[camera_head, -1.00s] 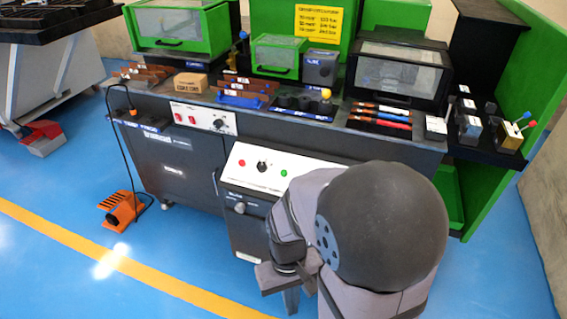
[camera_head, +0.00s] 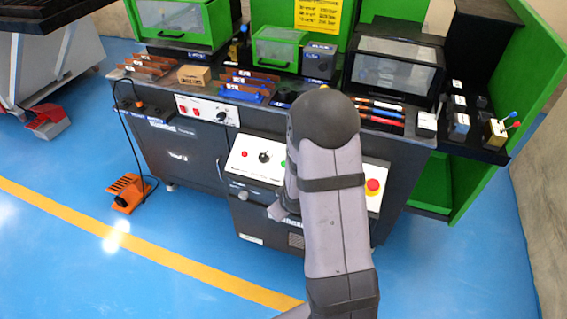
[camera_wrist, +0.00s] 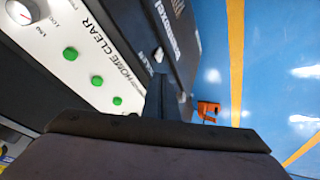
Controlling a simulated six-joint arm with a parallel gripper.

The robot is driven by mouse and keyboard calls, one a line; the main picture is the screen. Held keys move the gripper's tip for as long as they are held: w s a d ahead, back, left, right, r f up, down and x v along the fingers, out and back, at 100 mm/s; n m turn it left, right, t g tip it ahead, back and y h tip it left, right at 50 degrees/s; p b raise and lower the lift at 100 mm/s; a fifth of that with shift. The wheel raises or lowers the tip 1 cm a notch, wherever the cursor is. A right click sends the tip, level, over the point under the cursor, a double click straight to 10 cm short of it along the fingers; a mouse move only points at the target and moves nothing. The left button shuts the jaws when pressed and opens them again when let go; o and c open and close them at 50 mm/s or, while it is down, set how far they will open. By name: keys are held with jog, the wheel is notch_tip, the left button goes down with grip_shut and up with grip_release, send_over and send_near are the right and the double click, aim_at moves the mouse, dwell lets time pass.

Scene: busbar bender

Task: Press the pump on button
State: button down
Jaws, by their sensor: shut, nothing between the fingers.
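The white control panel (camera_head: 240,166) on the front of the bench carries a red button (camera_head: 244,154), a black knob (camera_head: 264,157) and a green button (camera_head: 284,163) at the edge of my arm. My arm hides the panel's middle. In the wrist view, several green buttons (camera_wrist: 97,80) run in a diagonal row along the white panel, beside "HOME CLEAR" lettering. I cannot read which one is pump on. My gripper (camera_wrist: 159,85) is shut and empty, to the right of the buttons in the wrist view. Whether it touches the panel cannot be told.
A dial (camera_wrist: 22,12) is at the wrist view's top left. Copper bars (camera_head: 250,82) and a cardboard box (camera_head: 194,75) lie on the bench. An orange foot pedal (camera_head: 129,193) stands on open blue floor.

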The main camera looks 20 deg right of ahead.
jog(key=w+d+r+n+t+h, duration=0.1)
jog(key=w+d+r+n+t, duration=0.1)
jog(key=w+r+n+t, duration=0.4)
jog(key=w+r, duration=0.3)
jog(key=r, duration=0.2)
jog(key=shift+w+r+n+t, duration=0.25)
jog(key=shift+n+t, duration=0.05)
jog(key=shift+n, duration=0.1)
jog(key=shift+d, duration=0.1)
jog(key=shift+f, duration=0.15)
jog(key=b, duration=0.5)
send_over(284, 163)
jog(key=s+a, duration=0.2)
jog(key=s, duration=0.2)
jog(key=f, duration=0.6)
jog(key=shift+w+a+f, duration=0.1)
jog(key=shift+w+a, duration=0.05)
jog(key=shift+w, duration=0.1)
jog(key=shift+w+d+f+b, duration=0.3)
jog(key=shift+w+f+b, duration=0.05)
jog(key=shift+f+b, duration=0.4)
jog(key=shift+f, duration=0.1)
jog(key=shift+w+d+f+b, duration=0.15)
jog(key=shift+f+b, duration=0.1)
jog(key=shift+b, duration=0.2)
